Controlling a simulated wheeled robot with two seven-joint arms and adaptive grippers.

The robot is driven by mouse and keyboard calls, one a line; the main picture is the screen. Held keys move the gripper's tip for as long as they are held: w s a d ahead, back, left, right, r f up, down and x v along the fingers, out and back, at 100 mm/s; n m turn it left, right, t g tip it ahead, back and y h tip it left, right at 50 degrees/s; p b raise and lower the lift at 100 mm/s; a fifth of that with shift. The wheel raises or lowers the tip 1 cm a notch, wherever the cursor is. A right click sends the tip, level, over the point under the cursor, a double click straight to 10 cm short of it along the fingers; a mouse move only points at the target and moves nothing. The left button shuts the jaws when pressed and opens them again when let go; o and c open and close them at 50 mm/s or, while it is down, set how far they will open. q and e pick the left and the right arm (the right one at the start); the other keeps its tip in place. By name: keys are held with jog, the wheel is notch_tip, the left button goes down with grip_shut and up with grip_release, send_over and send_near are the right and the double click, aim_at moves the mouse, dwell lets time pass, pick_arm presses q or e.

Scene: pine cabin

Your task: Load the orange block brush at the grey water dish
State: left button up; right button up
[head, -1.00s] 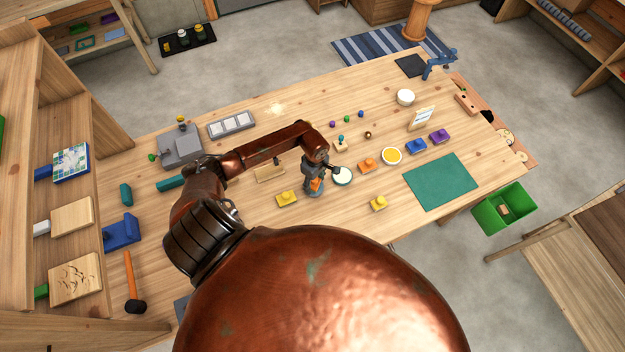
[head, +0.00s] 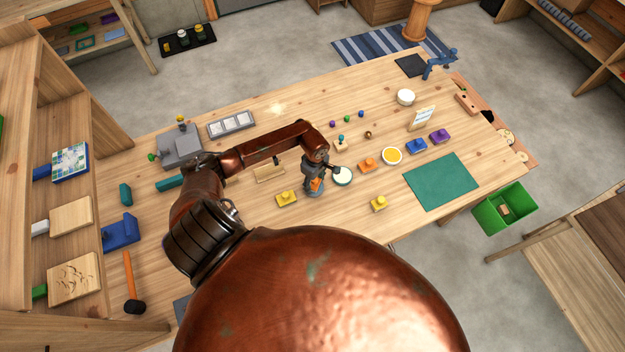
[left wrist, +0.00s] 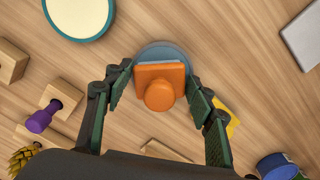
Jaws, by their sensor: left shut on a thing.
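My left gripper (head: 316,180) is shut on the orange block brush, at the near middle of the workbench. In the left wrist view the orange block brush (left wrist: 160,90), with its round knob towards the camera, is between the two fingers of the gripper (left wrist: 160,88). The grey water dish (left wrist: 152,50) is right under the brush and mostly covered by it; its rim shows around the block. In the head view the dish (head: 316,193) is partly hidden by the gripper. Whether the bristles touch the dish is hidden. My right gripper is not in view.
A teal-rimmed cream dish (head: 343,177) stands close to the right of the gripper. A green mat (head: 441,182) lies bare at the right.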

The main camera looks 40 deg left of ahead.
pick_arm(q)
jog(key=shift+s, duration=0.1)
dwell(0.3)
jog(key=shift+r+p, duration=0.4)
jog(key=shift+r, duration=0.1)
jog(key=shift+r+p, duration=1.5)
jog(key=shift+r, duration=1.5)
